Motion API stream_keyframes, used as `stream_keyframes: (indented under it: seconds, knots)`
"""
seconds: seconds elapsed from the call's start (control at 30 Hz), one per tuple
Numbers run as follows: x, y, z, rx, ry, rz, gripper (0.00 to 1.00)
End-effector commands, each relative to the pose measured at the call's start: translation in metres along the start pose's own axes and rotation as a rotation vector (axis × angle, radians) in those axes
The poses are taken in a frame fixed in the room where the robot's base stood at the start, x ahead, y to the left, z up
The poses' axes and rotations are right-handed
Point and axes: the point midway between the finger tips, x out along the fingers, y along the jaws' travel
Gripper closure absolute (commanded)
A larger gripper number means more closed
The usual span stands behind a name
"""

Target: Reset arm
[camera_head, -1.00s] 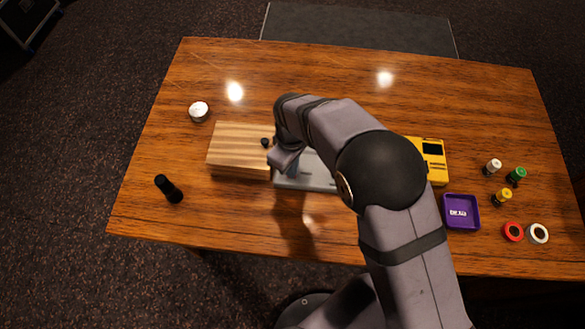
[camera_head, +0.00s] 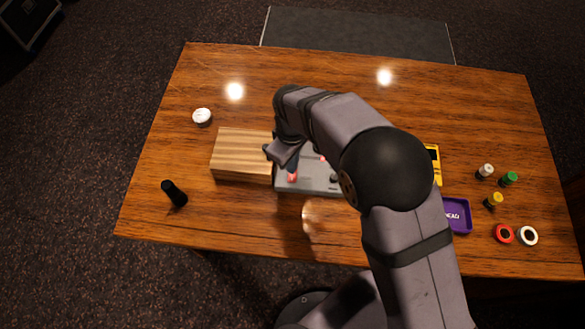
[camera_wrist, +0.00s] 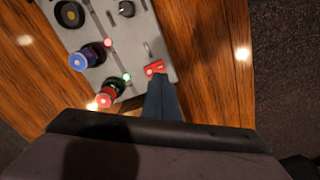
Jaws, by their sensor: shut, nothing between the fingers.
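My gripper (camera_head: 292,168) points down over the left part of the grey mixing desk (camera_head: 312,180). Its narrow dark fingers are shut with nothing between them. In the wrist view my gripper (camera_wrist: 158,84) has its tip close to a red slider cap (camera_wrist: 155,68); I cannot tell whether they touch. The mixing desk (camera_wrist: 128,54) also shows a blue-capped knob (camera_wrist: 79,62), a red-capped knob (camera_wrist: 104,101) and a black knob (camera_wrist: 126,9). My arm hides the right part of the mixing desk in the head view.
A striped wooden block (camera_head: 240,153) adjoins the mixing desk on the left. A white round item (camera_head: 202,116) and a black cylinder (camera_head: 173,192) stand further left. A yellow device (camera_head: 434,160), purple tray (camera_head: 458,212) and several small coloured items are right. The table's back is clear.

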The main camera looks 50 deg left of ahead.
Motion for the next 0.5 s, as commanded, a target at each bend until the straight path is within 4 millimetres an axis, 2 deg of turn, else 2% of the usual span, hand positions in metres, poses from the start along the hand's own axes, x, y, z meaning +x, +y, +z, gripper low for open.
stream_keyframes:
  seconds: [0.13, 0.5]
  knots:
    - [-0.0086, -0.0001, 0.0001, 0.0, 0.0, 0.0, 1.0]
    - [-0.0085, -0.0001, 0.0001, 0.0, 0.0, 0.0, 1.0]
